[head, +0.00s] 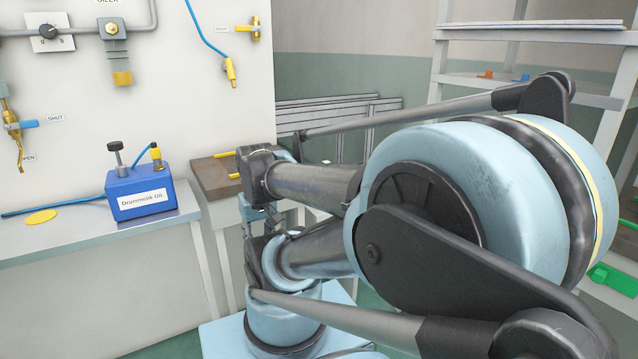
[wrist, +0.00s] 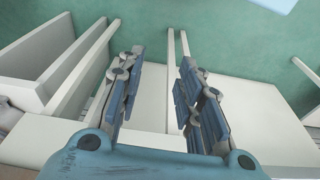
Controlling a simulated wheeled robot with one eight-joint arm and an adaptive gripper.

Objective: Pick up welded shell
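I cannot make out a welded shell in either view. In the wrist view my gripper (wrist: 160,72) is open, its two blue-padded fingers spread apart with nothing between them. Below and beyond the fingers are pale, flat surfaces and thin beams over a green floor. In the head view my blue and dark-grey arm fills the middle and right and hides much of what lies behind it.
Behind my arm stands a brown-topped table (head: 214,180) with yellow bars. White shelving (head: 540,52) stands at right. Valves and a pipe hang on the wall panel.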

